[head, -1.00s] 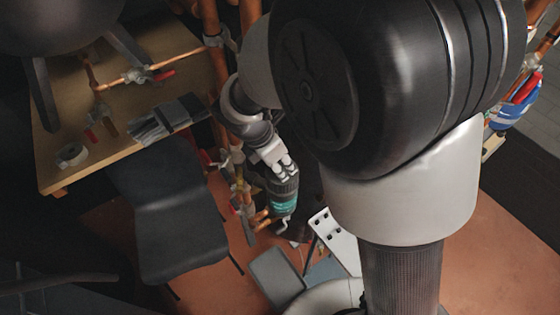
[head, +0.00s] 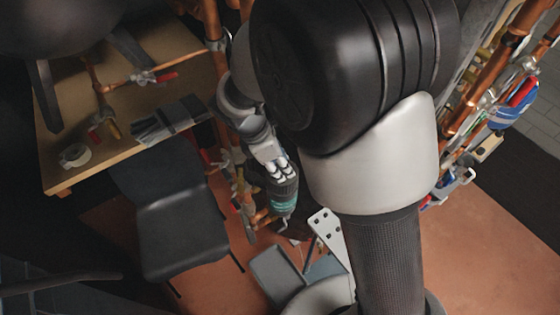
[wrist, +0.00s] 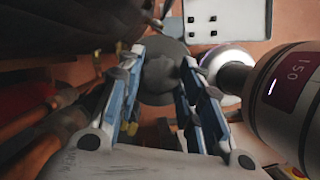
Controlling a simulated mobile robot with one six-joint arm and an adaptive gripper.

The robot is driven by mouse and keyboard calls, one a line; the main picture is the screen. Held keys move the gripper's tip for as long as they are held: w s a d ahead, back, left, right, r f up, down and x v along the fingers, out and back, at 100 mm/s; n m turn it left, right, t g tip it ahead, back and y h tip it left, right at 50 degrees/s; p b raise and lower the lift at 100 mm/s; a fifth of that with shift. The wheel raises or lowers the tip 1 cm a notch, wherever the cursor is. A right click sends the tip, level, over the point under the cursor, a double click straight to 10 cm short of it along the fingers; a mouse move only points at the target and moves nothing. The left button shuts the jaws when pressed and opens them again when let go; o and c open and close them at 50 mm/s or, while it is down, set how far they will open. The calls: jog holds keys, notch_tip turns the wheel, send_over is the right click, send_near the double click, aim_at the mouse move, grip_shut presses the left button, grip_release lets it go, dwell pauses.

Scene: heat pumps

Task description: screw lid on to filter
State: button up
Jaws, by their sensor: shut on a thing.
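The filter (head: 284,206) has a teal band and hangs upright at the copper pipework in the head view. A dark lid (head: 286,187) is at its top, right under my gripper (head: 277,172); whether its thread is fully seated cannot be told. In the wrist view my gripper (wrist: 163,77) has its blue-and-grey fingers on both sides of the dark grey round lid (wrist: 160,88), shut on it. The filter body is hidden behind the lid in that view.
Copper pipes and valves (head: 240,190) stand close to the left of the filter. A black chair (head: 185,230) and a wooden table (head: 60,165) with tape and gloves are further left. A white perforated bracket (head: 326,228) is to the right. Open orange floor (head: 490,235) lies far right.

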jog(key=o, duration=1.2)
jog(key=shift+o, duration=0.2)
